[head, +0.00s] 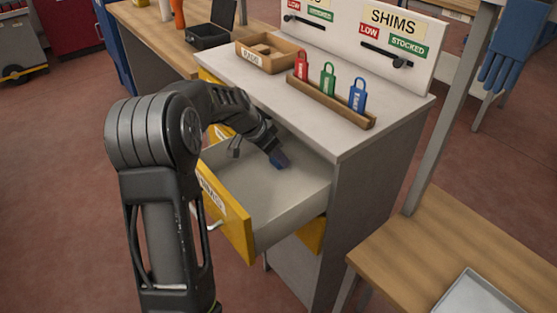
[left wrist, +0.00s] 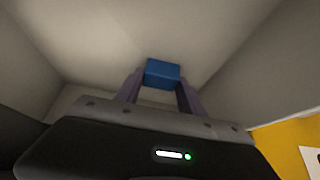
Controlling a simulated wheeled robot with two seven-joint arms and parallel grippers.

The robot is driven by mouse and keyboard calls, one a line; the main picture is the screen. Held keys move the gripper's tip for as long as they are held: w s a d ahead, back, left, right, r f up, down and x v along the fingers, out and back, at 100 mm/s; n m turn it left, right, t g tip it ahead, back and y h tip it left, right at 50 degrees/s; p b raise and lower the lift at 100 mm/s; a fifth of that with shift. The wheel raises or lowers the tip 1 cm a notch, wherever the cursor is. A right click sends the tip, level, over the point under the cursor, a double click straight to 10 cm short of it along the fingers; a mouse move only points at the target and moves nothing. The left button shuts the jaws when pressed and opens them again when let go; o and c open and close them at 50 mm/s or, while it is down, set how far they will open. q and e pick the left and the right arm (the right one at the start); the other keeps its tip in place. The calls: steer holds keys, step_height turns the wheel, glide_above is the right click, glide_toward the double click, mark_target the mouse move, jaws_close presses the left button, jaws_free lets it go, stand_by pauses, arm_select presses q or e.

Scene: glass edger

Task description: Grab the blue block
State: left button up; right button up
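The small blue block (head: 281,160) is inside the open drawer (head: 240,190) of the grey cabinet. My left arm reaches over the drawer front, and my left gripper (head: 272,150) points down into the drawer at the block. In the left wrist view the blue block (left wrist: 162,72) sits between the two purple-grey fingertips of my left gripper (left wrist: 161,86), with no clear gap on either side. The fingers look closed on it. Whether the block touches the drawer floor is hard to see. My right gripper is not in view.
The cabinet top (head: 300,110) overhangs the drawer's back. On it are a wooden tray (head: 268,60) and a rack (head: 318,102) with red, green and blue tags. A SHIMS board (head: 365,45) stands behind. A wooden bench (head: 420,250) is at the lower right.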

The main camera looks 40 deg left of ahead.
arm_select(q)
steer(key=c, duration=0.8)
steer(key=shift+o, duration=0.2)
steer(key=shift+s+a+r, duration=0.1)
steer(key=shift+s+r, duration=0.25)
steer(key=s+a+r, duration=0.2)
steer(key=s+r, duration=0.1)
steer(key=s, duration=0.3)
steer(key=s+a+r+b, duration=0.1)
steer(key=s+r, duration=0.3)
steer(key=s, duration=0.2)
steer(key=shift+s+a+r, duration=0.15)
steer(key=shift+s+a, duration=0.25)
